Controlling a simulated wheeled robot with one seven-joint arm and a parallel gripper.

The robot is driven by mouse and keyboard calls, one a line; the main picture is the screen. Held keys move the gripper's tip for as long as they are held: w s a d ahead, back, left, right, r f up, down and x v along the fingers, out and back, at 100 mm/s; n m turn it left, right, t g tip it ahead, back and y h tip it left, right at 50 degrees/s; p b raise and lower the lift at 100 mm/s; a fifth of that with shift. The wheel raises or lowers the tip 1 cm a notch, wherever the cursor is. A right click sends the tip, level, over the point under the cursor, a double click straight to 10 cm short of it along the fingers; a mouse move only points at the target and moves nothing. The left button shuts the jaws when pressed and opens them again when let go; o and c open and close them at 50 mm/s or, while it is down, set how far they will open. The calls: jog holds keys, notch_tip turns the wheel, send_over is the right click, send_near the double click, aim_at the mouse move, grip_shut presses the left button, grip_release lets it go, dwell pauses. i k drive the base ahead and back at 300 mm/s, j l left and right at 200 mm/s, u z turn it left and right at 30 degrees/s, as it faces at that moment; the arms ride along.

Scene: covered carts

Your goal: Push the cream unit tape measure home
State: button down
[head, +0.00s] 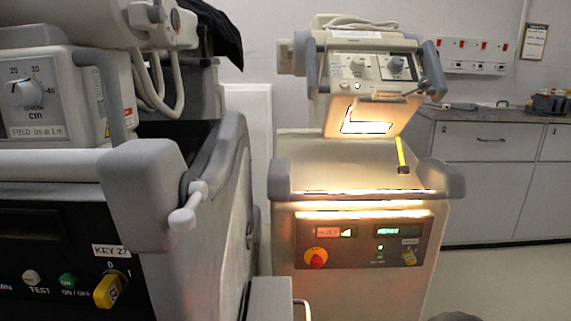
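The cream unit (340,168) stands at the centre right, with its lamp head (365,85) above its top deck. A yellow tape measure (400,152) extends down from the right underside of that head. A dark end piece (403,170) is at the tape's lower end, close to the deck; I cannot tell whether it touches. My gripper is not in view.
A larger grey and black unit (150,165) fills the left, with a yellow key switch (109,290). The cream unit has a grey handle bar (360,195) across its front. A grey counter (490,180) stands behind right.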

aim_at(402, 169)
jog(key=k+l+u, duration=0.1)
jog(key=l, duration=0.3)
jog(key=k+l, duration=0.1)
jog(key=l, duration=0.3)
jog(key=k+l+u, duration=0.15)
jog(key=l, duration=0.25)
jog(key=l+u, duration=0.1)
jog(key=l, duration=0.3)
jog(key=k+l, duration=0.2)
jog(key=l, duration=0.2)
jog(key=k+l+u, duration=0.15)
jog(key=l, duration=0.2)
